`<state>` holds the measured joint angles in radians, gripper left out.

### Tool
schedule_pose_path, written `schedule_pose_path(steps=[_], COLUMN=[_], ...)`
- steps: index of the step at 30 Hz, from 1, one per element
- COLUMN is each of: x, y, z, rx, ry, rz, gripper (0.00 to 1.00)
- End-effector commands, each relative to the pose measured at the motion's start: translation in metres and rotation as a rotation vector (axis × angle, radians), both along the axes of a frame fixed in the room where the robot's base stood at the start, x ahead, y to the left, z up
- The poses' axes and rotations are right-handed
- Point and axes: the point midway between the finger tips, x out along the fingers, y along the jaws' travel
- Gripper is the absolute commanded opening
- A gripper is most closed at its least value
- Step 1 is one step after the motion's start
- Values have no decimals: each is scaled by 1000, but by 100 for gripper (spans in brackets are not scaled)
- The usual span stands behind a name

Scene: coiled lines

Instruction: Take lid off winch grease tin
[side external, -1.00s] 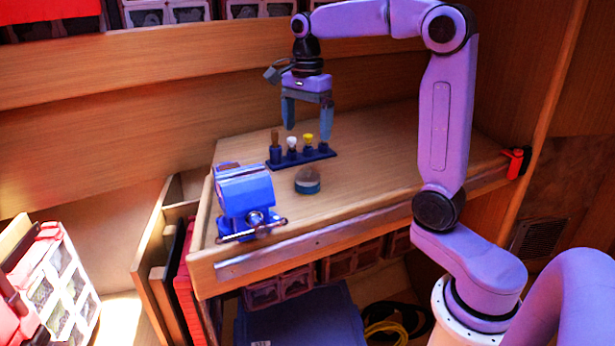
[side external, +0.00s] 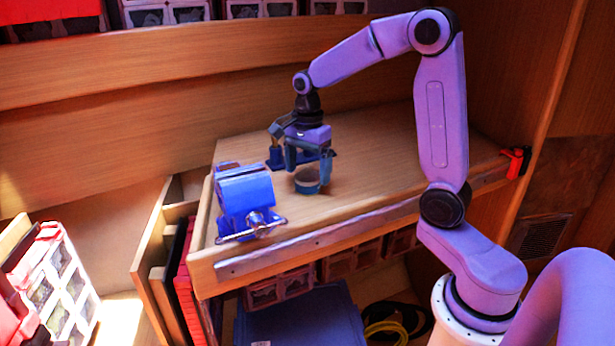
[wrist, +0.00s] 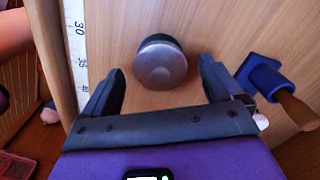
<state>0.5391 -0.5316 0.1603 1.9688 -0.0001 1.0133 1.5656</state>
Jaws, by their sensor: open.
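The winch grease tin (side external: 308,185) is a small round blue tin standing on the wooden bench top. Its grey metallic lid (wrist: 160,64) is on top of it in the wrist view. My gripper (side external: 308,170) is low over the bench, right at the tin in the side view. In the wrist view my gripper (wrist: 162,80) is open, with one finger on each side of the tin and clear space between each finger and the lid. Nothing is held. The fingers hide part of the tin in the side view.
A blue vise (side external: 245,195) stands left of the tin at the bench's front edge. A blue rack (side external: 275,157) with a wooden-handled tool (wrist: 296,110) is close behind my gripper. A red clamp (side external: 516,163) is at the far right; the bench's right side is clear.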

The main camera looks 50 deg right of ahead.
Motion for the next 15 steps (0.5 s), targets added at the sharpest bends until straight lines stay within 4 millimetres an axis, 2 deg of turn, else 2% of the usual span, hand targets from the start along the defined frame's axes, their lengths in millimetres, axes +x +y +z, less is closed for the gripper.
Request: schedule_pose_path(steps=[5,6,11,15], x=[0,0,0,0], y=[0,0,0,0], z=[0,0,0,0], rx=[0,0,0,0], ry=[-1,-1,-1,-1], rz=[0,0,0,1], gripper=[93,86,35,35])
